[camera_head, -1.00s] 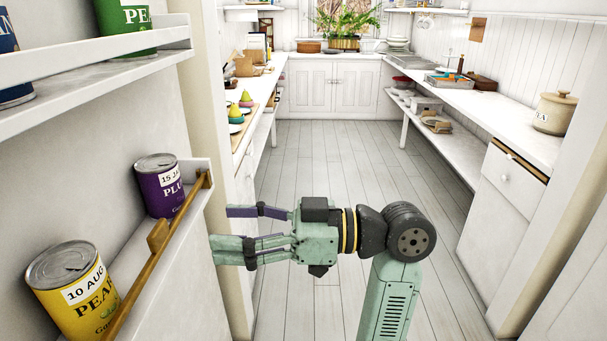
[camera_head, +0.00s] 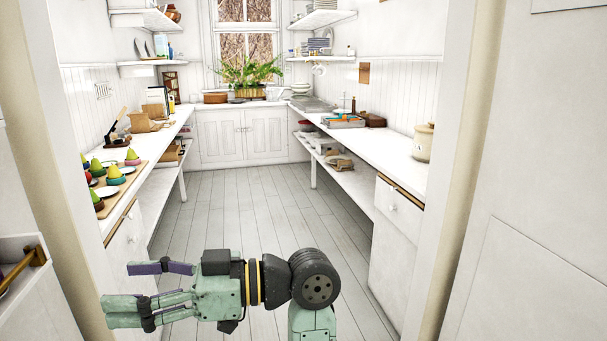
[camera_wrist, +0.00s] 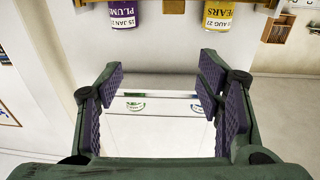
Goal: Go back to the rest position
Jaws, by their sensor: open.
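My gripper (camera_head: 118,288) is stretched out to the left at the lower left of the head view, in front of the pantry doorway. Its fingers are spread and empty. In the wrist view my gripper (camera_wrist: 160,88) shows two dark-padded fingers standing wide apart, with nothing held between them. Beyond the fingertips, a purple can marked PLUMS (camera_wrist: 123,14) and a yellow can marked PEARS (camera_wrist: 217,14) appear upside down at the top edge, apart from the fingers.
A white shelf with a wooden rail (camera_head: 24,263) is at the left edge. Door frames (camera_head: 466,150) stand on both sides. Counters line the room beyond, the left one holding a board with colourful cone-shaped items (camera_head: 112,170). The plank floor (camera_head: 250,210) between is clear.

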